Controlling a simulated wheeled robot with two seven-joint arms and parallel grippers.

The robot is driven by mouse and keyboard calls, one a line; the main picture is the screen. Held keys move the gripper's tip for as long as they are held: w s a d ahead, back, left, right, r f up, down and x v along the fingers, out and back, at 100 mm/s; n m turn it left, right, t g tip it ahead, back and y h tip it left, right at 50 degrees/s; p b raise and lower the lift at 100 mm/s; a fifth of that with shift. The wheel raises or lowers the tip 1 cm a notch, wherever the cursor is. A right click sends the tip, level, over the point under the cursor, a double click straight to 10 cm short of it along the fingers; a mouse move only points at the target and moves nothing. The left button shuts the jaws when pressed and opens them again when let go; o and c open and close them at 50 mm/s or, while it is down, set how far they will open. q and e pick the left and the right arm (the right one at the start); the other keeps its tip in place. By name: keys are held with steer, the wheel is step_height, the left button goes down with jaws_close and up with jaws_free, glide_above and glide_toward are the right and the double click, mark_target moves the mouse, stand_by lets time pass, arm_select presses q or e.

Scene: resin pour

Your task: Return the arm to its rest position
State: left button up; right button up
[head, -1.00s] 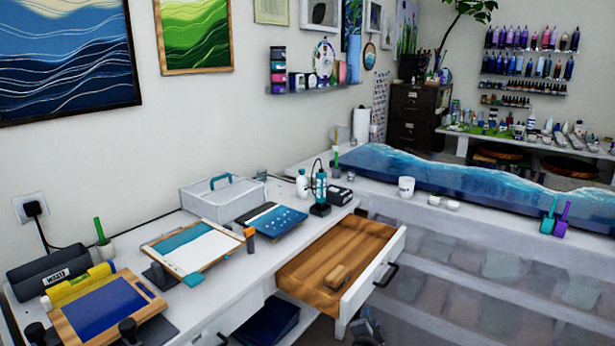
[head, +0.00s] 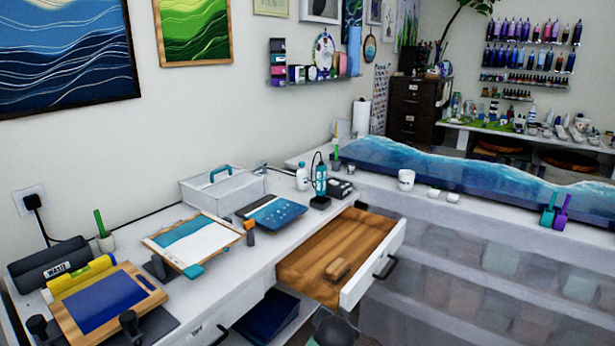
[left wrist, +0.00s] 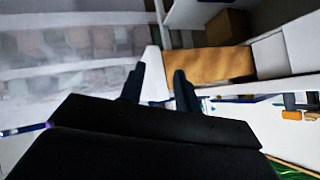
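My left gripper (left wrist: 158,88) shows in the left wrist view with its two dark fingers apart and nothing between them. It is in free space, clear of the open drawer, whose wooden inside (left wrist: 222,66) shows beyond the fingers. In the head view only a grey rounded part of my own arm shows at the bottom edge, in front of the drawer; no gripper fingers can be made out there. My right gripper is in neither view.
The drawer (head: 372,286) stands pulled out from the white bench, with a small wooden block (head: 337,270) in it. A clipboard-like board (head: 195,241), a blue-topped panel (head: 271,212) and a wood-framed blue tray (head: 150,300) lie on the bench. A long wave-shaped blue piece (head: 450,172) lies on the right counter.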

arm_select(q)
steer(key=s+a+f+n+g, duration=0.2)
steer(key=s+a+f, duration=0.3)
steer(key=s+a, duration=0.4)
steer(key=s+a+f+n+g, duration=0.15)
steer(key=s+a+f, duration=0.35)
steer(key=s, duration=0.7)
steer(key=s+a+f+n+g, duration=0.2)
steer(key=s+a+f+g, duration=0.15)
steer(key=s+a, duration=0.6)
steer(key=s+f+g, duration=0.1)
steer(key=s+f, duration=0.4)
steer(key=s, duration=0.5)
steer(key=shift+s+a+f+g, duration=0.2)
steer(key=shift+f+g, duration=0.1)
steer(key=shift+f, duration=0.1)
